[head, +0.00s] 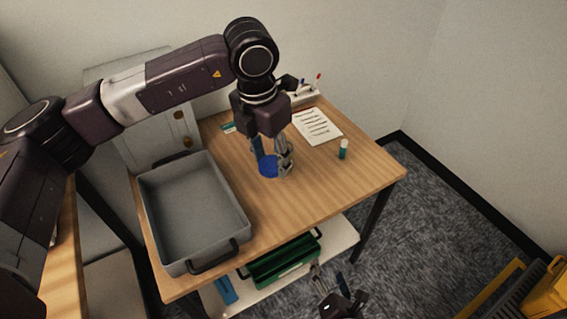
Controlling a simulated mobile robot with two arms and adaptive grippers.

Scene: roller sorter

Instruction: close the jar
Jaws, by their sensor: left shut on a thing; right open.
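My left gripper (274,158) points down over the wooden table and is shut on a round blue thing (267,168) that looks like the jar's lid. The fingers hide part of it. I cannot make out the jar's body, or whether the blue thing is seated on it or apart from it. My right gripper (328,273) is open and empty at the bottom of the view, in front of the table's front edge and well away from the blue thing.
A large grey tray (153,222) fills the table's left side. A green crate (283,262) sits on the lower shelf. The table's front right is clear.

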